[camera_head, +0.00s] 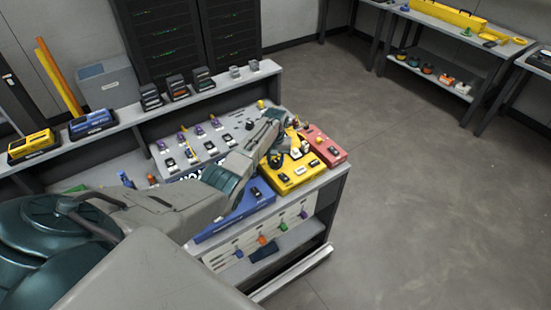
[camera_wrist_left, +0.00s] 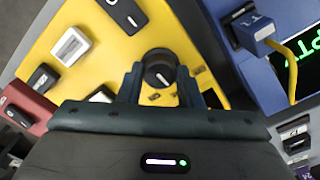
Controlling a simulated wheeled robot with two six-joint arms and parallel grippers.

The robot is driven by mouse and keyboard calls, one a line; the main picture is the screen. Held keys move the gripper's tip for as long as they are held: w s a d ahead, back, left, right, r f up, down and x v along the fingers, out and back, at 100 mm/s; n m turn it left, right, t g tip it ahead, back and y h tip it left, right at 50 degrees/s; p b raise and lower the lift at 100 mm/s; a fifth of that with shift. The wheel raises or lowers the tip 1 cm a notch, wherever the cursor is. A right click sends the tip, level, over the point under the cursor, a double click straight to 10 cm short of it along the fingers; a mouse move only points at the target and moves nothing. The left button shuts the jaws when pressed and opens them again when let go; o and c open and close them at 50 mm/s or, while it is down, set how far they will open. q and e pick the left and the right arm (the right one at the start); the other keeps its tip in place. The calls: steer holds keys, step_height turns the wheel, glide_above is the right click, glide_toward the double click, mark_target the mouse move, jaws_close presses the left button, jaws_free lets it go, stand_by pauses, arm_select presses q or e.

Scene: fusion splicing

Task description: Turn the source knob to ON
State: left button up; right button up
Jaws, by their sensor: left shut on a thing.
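The black source knob (camera_wrist_left: 160,69) stands on the yellow unit (camera_wrist_left: 90,22), with a light pointer mark on its face. In the left wrist view it sits between the two fingers of my left gripper (camera_wrist_left: 160,80), which is shut on it. In the head view my left gripper (camera_head: 275,157) reaches over the bench to the yellow unit (camera_head: 299,184), and the arm and gripper hide most of the knob. The lettering around the knob is too small to read. My right gripper is not in view.
A blue unit (camera_head: 240,210) with a yellow lead (camera_wrist_left: 293,70) lies beside the yellow unit. A red unit (camera_head: 328,149) lies on its other side. A grey panel (camera_head: 215,151) with several small parts is behind. A shelf (camera_head: 212,96) runs along the back.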

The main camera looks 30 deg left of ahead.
mark_target(275, 161)
arm_select(q)
steer(key=m, duration=0.5)
steer(key=shift+r+m, duration=0.1)
steer(key=shift+m, duration=0.2)
steer(key=shift+m+p, duration=0.35)
steer(key=shift+m, duration=1.55)
steer(key=o, duration=1)
step_height(275, 161, up, 11)
steer(key=shift+f+b, duration=0.1)
steer(key=shift+b, duration=1.1)
